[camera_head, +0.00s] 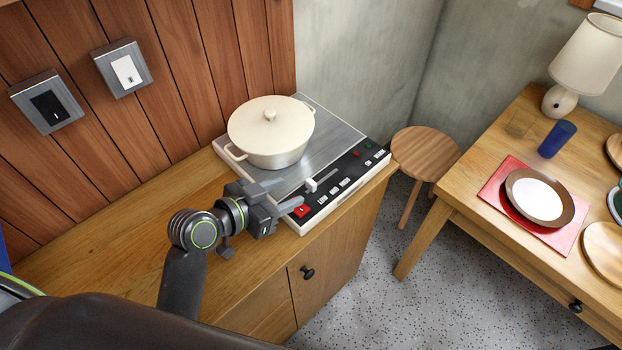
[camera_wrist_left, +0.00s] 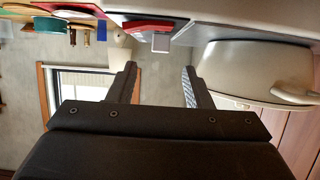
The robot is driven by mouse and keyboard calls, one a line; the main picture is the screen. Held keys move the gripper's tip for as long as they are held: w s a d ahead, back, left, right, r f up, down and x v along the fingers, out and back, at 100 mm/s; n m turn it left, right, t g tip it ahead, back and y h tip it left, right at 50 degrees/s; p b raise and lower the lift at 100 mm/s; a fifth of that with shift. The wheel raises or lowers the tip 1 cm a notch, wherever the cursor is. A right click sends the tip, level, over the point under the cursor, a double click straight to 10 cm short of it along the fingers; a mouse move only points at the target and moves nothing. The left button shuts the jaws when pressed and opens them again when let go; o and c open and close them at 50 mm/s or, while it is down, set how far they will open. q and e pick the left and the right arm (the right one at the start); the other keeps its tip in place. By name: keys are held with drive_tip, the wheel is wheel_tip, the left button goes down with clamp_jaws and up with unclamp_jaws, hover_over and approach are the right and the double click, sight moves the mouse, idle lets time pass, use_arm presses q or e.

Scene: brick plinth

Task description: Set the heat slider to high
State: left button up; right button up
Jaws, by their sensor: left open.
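The cooktop (camera_head: 327,118) has a dark control strip along its front edge. The heat slider's white knob (camera_head: 311,185) sits at the left end of a pale slot that runs up and right. A red switch (camera_head: 302,211) is to its lower left. My left gripper (camera_head: 291,190) is open and empty, its fingertips just left of the knob and apart from it. In the left wrist view, a pale square knob (camera_wrist_left: 161,43) shows ahead, between the lines of the open fingers (camera_wrist_left: 160,68). The slider's markings are too small to read. My right gripper is out of view.
A cream pot (camera_head: 270,135) stands on the cooktop, close behind the gripper. Several small white buttons line the strip. Two wall switches (camera_head: 124,70) are at upper left. A stool (camera_head: 425,152) and a laid table (camera_head: 467,185) stand to the right.

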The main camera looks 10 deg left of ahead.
sight(309, 183)
use_arm(q)
drive_tip(key=p+x, duration=0.1)
drive_tip(key=x, duration=0.7)
drive_tip(key=shift+w+d+f, duration=0.15)
drive_tip(key=shift+w, duration=0.2)
clamp_jaws()
